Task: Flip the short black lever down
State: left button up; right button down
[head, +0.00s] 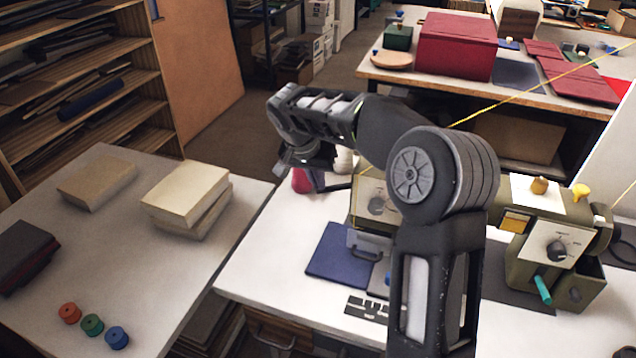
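An olive-green machine stands on the white table. Its left part (368,190) carries a dark round knob (377,205), and its right part (525,248) carries a black dial knob (557,251) and a teal handle (543,290). A short dark bar (338,187) sticks out at the machine's left end; it may be the short black lever. My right arm crosses in front and hides the machine's middle. My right gripper (308,160) hangs just above and left of that bar, apart from it as far as I can see. Its fingertips are too dark to read. My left gripper is out of view.
A blue sheet (338,255) and a grey metal piece (368,245) lie on the table before the machine. A maroon object (301,180) stands beside my gripper. The left table holds cream blocks (185,195) and several coloured spools (92,324). A back table holds a red box (457,45).

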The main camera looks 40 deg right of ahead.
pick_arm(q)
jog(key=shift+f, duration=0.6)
pick_arm(e)
jog(key=shift+f, duration=0.4)
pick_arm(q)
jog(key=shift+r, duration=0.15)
pick_arm(e)
jog(key=shift+r, duration=0.1)
pick_arm(q)
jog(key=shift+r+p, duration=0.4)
jog(key=shift+p, duration=0.05)
pick_arm(e)
jog(key=shift+r, duration=0.7)
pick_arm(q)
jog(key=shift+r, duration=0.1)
pick_arm(e)
jog(key=shift+r, duration=0.15)
